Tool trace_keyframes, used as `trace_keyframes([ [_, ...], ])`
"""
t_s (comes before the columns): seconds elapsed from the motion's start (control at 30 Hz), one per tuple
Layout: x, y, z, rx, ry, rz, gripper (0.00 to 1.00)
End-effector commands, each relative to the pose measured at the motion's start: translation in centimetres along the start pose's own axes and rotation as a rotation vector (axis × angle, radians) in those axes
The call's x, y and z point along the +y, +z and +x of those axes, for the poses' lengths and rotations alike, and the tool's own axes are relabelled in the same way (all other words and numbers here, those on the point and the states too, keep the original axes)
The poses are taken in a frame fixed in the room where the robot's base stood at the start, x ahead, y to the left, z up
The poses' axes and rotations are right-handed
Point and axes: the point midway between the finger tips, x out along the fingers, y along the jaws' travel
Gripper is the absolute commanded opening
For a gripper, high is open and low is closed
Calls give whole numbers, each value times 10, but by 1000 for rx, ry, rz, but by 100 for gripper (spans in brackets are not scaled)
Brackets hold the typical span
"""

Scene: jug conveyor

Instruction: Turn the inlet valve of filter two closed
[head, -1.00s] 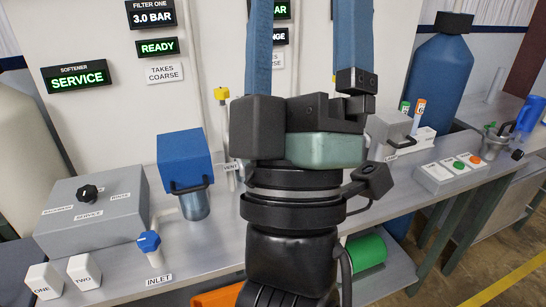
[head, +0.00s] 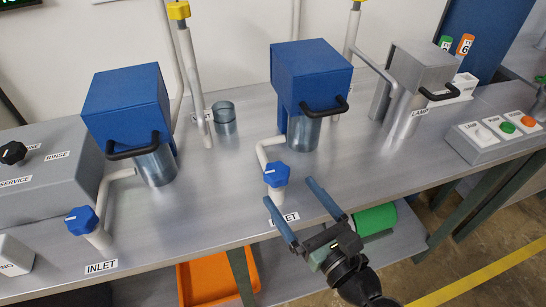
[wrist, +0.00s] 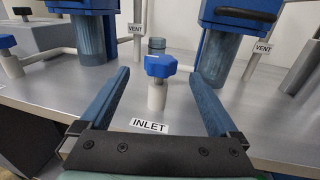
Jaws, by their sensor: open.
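Two blue inlet valve knobs on pale stubs stand at the front of the bench. The right one (head: 276,174), below the right filter housing (head: 310,75), is that of filter two by its place. The left one (head: 82,220) stands below the left filter housing (head: 122,105). My gripper (head: 294,209) is open and empty at the bench's front edge, with its blue fingers pointing toward the right knob. In the wrist view that knob (wrist: 160,66) is centred between the fingers, beyond their tips or close to them. An INLET label (wrist: 149,126) lies in front of it.
Black handles (head: 325,107) jut from the housings. A clear cup (head: 224,118) stands between the filters. Yellow-topped vent pipes (head: 180,10) rise behind. A grey lamp unit (head: 418,68) and button box (head: 495,135) stand right. An orange tray (head: 215,275) is below the bench.

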Motion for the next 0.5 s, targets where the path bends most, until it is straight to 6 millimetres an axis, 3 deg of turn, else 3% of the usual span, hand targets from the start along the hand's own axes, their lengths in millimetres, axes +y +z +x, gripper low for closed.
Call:
trace_keyframes([
  [0.3, 0, 2, 68, -4, 4, 1, 96],
  [0.5, 0, 2, 93, -3, 1, 1, 96],
])
